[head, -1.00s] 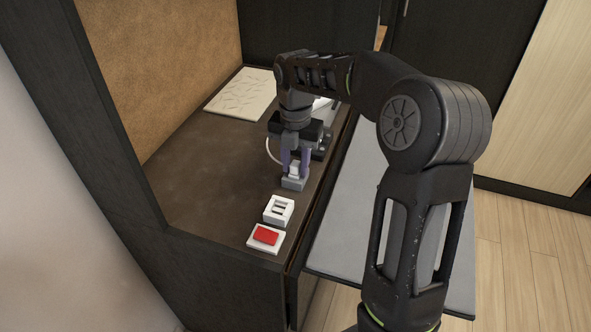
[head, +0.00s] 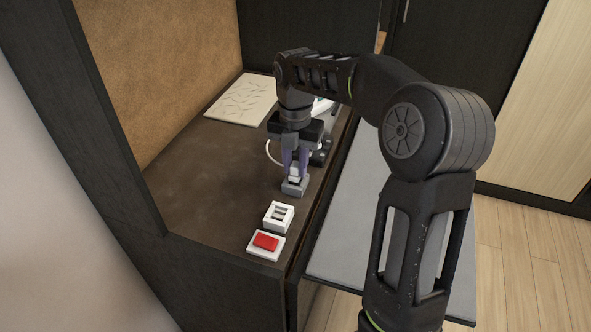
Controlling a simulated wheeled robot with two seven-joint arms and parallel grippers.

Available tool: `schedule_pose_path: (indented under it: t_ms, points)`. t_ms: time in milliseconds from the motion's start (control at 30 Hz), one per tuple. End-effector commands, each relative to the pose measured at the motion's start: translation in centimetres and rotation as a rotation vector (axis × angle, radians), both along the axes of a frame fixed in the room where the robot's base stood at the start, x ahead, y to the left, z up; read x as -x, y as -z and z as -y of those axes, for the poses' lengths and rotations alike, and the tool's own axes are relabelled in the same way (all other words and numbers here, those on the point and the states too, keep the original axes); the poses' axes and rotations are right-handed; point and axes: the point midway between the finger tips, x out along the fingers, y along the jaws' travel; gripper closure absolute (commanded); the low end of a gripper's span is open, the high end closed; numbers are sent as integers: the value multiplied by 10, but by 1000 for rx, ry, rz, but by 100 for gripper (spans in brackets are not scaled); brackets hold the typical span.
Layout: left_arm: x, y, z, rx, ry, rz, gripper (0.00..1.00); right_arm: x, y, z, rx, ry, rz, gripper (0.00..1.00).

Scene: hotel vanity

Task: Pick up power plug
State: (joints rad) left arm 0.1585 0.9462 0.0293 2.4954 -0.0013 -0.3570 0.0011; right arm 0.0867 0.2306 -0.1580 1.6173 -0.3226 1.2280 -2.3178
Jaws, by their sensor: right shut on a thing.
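The power plug (head: 294,174) is a small pale piece between the fingers of my right gripper (head: 296,171). The gripper points down and is shut on it. A grey block (head: 294,188) sits on the dark counter right under the plug; I cannot tell whether the plug touches it. A white cable (head: 269,153) curves out on the left behind the gripper. My left gripper is not in view.
A white slotted socket block (head: 278,217) and a white plate with a red switch (head: 265,243) stand near the counter's front end. A white patterned panel (head: 243,99) lies at the back. The counter (head: 195,185) is clear on the left. A dark object behind the gripper is partly hidden.

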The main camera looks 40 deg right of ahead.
Motion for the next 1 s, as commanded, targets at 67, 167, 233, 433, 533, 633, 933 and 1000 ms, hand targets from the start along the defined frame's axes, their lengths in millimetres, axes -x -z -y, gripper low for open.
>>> schedule_pose_path:
  t_ms: [67, 167, 233, 433, 533, 633, 933, 1000]
  points:
    - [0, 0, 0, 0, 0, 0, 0, -1, -14, 0, 1, 0, 4, 100]
    - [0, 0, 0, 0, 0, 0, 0, -1, -34, 0, 1, 0, 4, 100]
    - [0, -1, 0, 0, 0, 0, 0, -1, -48, 0, 1, 0, 6, 100]
    - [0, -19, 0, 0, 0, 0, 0, 0, -83, 0, 0, 0, 1, 100]
    - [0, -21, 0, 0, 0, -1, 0, 0, -86, 0, 1, 0, 1, 100]
    - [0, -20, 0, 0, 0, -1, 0, 0, -85, 0, 0, 0, 0, 100]
    - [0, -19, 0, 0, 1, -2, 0, 0, -84, 0, 1, 0, 1, 100]
    - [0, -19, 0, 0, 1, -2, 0, 0, -84, 0, 1, 0, 1, 100]
